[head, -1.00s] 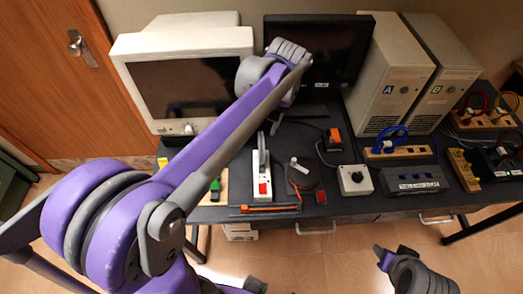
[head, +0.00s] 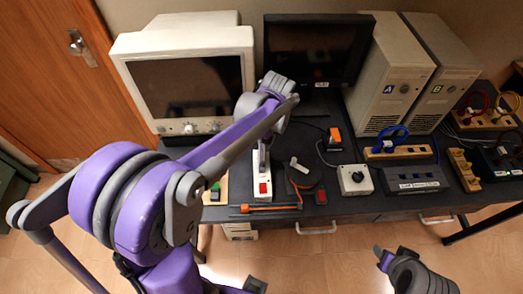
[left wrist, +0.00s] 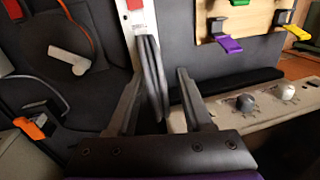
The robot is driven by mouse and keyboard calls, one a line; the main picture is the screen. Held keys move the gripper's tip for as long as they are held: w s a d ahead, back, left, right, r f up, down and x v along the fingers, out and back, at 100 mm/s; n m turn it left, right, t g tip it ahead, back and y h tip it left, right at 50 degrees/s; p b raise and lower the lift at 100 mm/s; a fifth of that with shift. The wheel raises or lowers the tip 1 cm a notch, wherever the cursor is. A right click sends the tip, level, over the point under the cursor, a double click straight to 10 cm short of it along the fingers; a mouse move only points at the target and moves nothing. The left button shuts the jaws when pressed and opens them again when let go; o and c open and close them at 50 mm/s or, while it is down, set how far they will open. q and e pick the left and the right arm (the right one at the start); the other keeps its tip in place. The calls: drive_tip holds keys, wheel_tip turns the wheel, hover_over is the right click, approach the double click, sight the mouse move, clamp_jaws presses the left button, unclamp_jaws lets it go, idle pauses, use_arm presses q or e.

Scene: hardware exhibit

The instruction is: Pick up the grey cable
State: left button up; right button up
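The grey cable (left wrist: 152,78) shows in the left wrist view as a narrow upright loop at the end of a white power strip (left wrist: 134,25). In the head view the cable (head: 262,160) stands up from the strip's far end, partly hidden by my arm. My left gripper (left wrist: 160,85) is open, with its fingers on either side of the cable. The cable is nearer the left finger in that view; I cannot tell whether they touch. My left gripper (head: 266,138) shows small in the head view. My right gripper (head: 381,257) is low at the front, off the table, its opening unclear.
A white CRT monitor (head: 190,90) stands close behind-left, and a dark flat monitor (head: 322,62) stands behind. An orange screwdriver (head: 268,208) lies in front of the strip. A white box with a black knob (head: 355,180) is to the right. Computer towers (head: 390,70) stand at the back right.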

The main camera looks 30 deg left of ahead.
use_arm(q)
clamp_jaws()
idle(0.3)
